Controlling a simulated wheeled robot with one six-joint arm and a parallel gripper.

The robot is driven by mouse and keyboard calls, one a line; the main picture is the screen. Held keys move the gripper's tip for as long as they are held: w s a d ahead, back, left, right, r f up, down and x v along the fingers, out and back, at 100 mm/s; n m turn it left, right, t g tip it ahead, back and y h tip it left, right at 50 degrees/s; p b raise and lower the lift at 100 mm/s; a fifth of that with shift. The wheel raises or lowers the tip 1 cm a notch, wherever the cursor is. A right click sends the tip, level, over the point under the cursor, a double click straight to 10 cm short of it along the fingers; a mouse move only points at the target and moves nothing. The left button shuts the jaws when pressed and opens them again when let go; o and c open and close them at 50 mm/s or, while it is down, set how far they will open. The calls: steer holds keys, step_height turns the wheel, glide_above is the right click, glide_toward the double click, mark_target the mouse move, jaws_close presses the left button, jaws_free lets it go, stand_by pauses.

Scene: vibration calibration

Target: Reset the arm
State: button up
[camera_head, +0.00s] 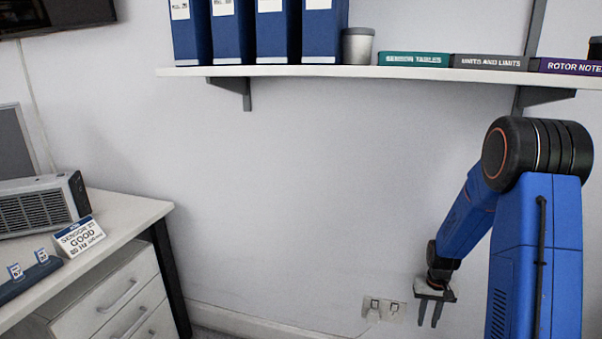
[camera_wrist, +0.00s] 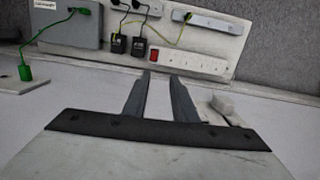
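My blue arm stands at the right of the head view, folded down from its black joint. My gripper (camera_head: 430,322) hangs low near the bottom edge of that view, in front of the white wall. In the wrist view my gripper (camera_wrist: 159,76) shows two dark fingers apart from each other, with nothing between them. The gripper is open and empty. In the wrist view the fingers point toward a white power strip (camera_wrist: 187,62) with a red switch and several sockets.
A shelf (camera_head: 300,71) with blue binders and books runs above. Wall sockets (camera_head: 384,308) are beside the gripper. The middle is clear.

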steer(key=s+a+r+t, duration=0.1)
steer(key=s+a+r, duration=0.25)
steer(key=r, duration=0.35)
steer(key=s+a+r+n+t, duration=0.15)
steer(key=s+r, duration=0.25)
steer(key=r, duration=0.4)
steer(key=s+a+r, duration=0.3)
steer(key=s+r, duration=0.1)
steer(key=r, duration=0.3)
steer(key=s+a+r+t, duration=0.1)
steer(key=s+a+r, duration=0.1)
steer(key=s, duration=0.4)
steer(key=s+a+r+n+t, duration=0.1)
steer(key=s+a+r, duration=0.1)
steer(key=s+r, duration=0.2)
steer(key=s+a+r+t, duration=0.1)
steer(key=s+a+r, duration=0.1)
steer(key=s, duration=0.7)
steer(key=shift+v, duration=0.95)
